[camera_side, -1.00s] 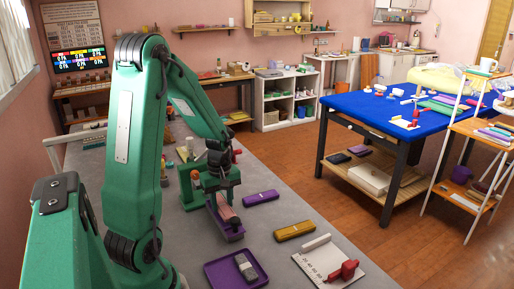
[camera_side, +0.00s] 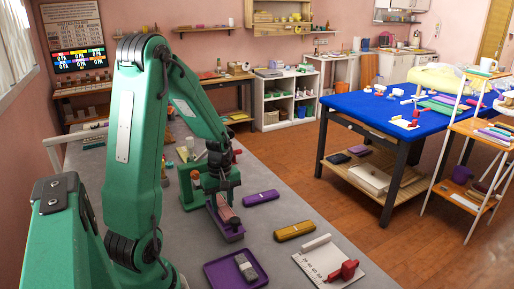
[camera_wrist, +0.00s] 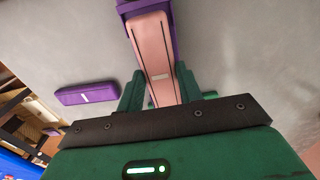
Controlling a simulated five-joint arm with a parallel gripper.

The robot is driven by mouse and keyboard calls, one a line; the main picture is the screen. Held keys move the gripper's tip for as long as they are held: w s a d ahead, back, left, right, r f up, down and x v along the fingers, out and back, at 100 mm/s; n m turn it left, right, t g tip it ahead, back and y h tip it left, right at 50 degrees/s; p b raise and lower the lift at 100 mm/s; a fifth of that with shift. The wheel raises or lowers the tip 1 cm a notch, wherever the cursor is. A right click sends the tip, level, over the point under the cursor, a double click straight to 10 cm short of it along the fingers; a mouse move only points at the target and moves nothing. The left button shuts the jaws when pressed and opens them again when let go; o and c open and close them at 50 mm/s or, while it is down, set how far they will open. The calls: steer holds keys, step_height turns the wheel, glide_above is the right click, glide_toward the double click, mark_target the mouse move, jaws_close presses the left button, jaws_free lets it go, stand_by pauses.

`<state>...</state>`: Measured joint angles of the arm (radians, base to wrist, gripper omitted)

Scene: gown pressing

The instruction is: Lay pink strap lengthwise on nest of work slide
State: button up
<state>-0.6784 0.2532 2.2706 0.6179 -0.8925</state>
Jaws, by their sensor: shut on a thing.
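In the side view the strap (camera_side: 227,213) shows below my gripper (camera_side: 219,198), over the purple work slide (camera_side: 232,236). The strap runs roughly along the slide's length. In the wrist view the slide (camera_wrist: 124,7) shows around the strap's far end. The nest is mostly hidden under the strap, and I cannot tell whether the strap touches it.
A purple block (camera_side: 262,197) and a mustard block (camera_side: 295,231) lie to the right on the grey bench. A purple tray (camera_side: 212,281) holding a grey piece is in front. A white marked plate (camera_side: 309,262) with a red clamp stands at front right.

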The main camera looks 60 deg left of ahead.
steer(key=shift+f, duration=0.55)
stand_by(0.8)
steer(key=o, duration=1.1)
steer(key=shift+c, duration=0.2)
steer(key=shift+r, duration=0.1)
steer(key=shift+r, duration=3.85)
